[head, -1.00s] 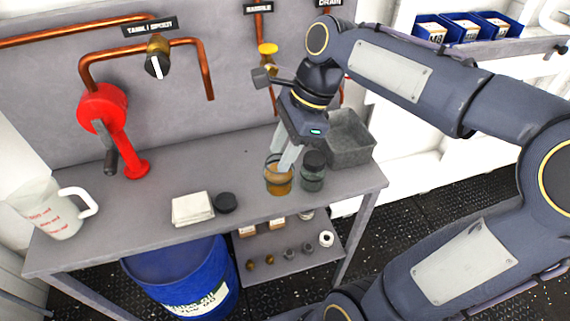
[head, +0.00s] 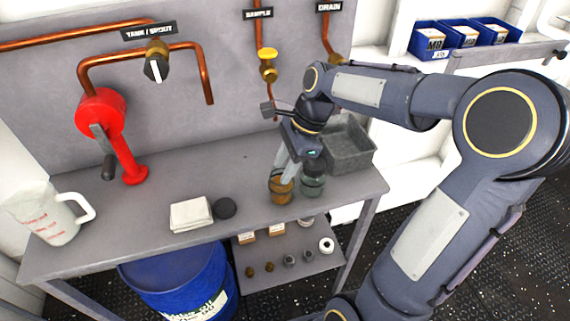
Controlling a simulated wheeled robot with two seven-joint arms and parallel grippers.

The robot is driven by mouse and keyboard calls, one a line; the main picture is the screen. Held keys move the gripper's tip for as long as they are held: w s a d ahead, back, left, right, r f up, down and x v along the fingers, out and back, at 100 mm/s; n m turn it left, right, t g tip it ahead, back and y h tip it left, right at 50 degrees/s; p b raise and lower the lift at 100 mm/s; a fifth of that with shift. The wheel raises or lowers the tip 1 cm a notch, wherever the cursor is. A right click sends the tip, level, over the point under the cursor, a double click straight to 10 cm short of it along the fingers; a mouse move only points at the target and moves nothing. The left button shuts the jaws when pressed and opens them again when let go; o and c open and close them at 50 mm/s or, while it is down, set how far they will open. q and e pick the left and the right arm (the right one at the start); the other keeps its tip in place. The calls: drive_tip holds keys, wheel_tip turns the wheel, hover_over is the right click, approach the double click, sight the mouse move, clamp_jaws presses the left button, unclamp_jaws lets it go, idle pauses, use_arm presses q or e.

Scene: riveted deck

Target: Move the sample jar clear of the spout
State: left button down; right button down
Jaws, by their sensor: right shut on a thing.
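The sample jar (head: 281,193), a small clear jar with amber contents, is on the bench near its front edge. My right gripper (head: 281,174) comes down from above and is shut on the jar's upper part. The fingers and wrist hide part of its rim. The sample pipe with its yellow valve (head: 268,70) is on the back panel behind. Its lower outlet is partly hidden by my wrist, so the gap from the jar to the spout is hard to judge. My left gripper is not in view.
A dark-lidded jar (head: 312,184) stands close right of the sample jar, with a grey bin (head: 350,150) behind it. A folded cloth (head: 190,214) and black disc (head: 225,208) lie to the left. A measuring jug (head: 50,212) and red hand pump (head: 103,115) are farther left.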

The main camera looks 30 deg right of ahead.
drive_tip(key=shift+f, duration=0.15)
drive_tip(key=c, duration=0.9)
unclamp_jaws()
drive_tip(key=p+v, duration=0.2)
drive_tip(key=v, duration=1)
drive_tip(key=s+a+f+n+t, duration=0.1)
drive_tip(key=s+a+f+n, duration=0.2)
drive_tip(key=s+n, duration=0.2)
drive_tip(key=s+a+f+n+t, duration=0.2)
drive_tip(key=s+a+f+n, duration=0.1)
drive_tip(key=s+n, duration=0.2)
drive_tip(key=s+a+f+n+t, duration=0.1)
drive_tip(key=s+a+f+n, duration=0.2)
drive_tip(key=n, duration=0.6)
drive_tip(key=shift+s+a+f+t, duration=0.1)
drive_tip(key=shift+s+t, duration=0.05)
drive_tip(key=shift+s, duration=0.5)
drive_tip(key=shift+s+a+f+t, duration=0.1)
drive_tip(key=shift+s+t, duration=0.05)
drive_tip(key=shift+s, duration=0.55)
